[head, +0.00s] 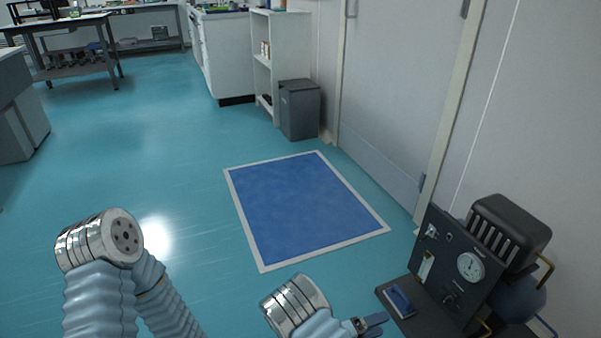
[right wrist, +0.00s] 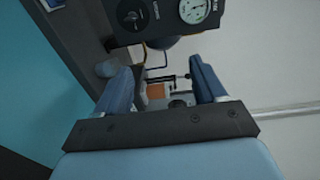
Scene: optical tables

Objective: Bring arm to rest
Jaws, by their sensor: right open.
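My right gripper (head: 373,321) shows low in the head view, right of centre, just left of the dark bench that carries a gauge unit. Only part of it is in frame. In the right wrist view its two blue fingers stand wide apart, so the gripper (right wrist: 162,84) is open, with nothing held between them. The unit's parts show beyond the fingers. My left arm rises at the lower left of the head view, bent at a metal joint. Its gripper is out of frame.
The black gauge unit (head: 462,262) stands on the dark bench (head: 432,326) at right, with a small blue-topped item (head: 399,301) beside it. A blue floor mat (head: 300,207), grey bin (head: 299,110) and white shelf (head: 262,78) are farther off. The floor at left is clear.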

